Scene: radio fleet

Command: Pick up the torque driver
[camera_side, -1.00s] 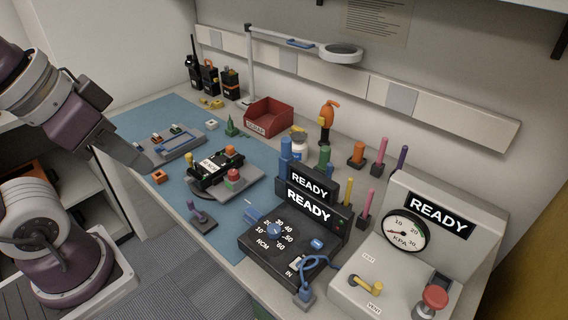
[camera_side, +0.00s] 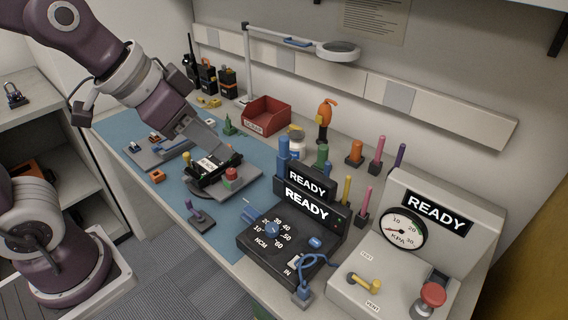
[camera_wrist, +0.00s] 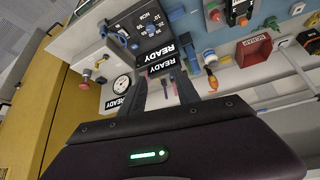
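An orange-handled tool with a dark middle (camera_side: 325,118) stands upright at the back of the bench and looks like the torque driver, though I cannot be sure. In the wrist view it seems to show as a small orange shape (camera_wrist: 212,80), right of the fingers. My gripper (camera_side: 222,152) is in the air over the mat, left of that tool and apart from it. In the wrist view my gripper (camera_wrist: 164,82) shows two dark fingers with a gap between them, and nothing is held.
A radio on a dark fixture (camera_side: 212,168) lies below my fingers. A red bin (camera_side: 268,116), a white jar (camera_side: 297,140) and several upright coloured handles surround the orange tool. The READY tester (camera_side: 290,235) and gauge box (camera_side: 405,270) stand at the right. A lamp (camera_side: 340,50) overhangs the back.

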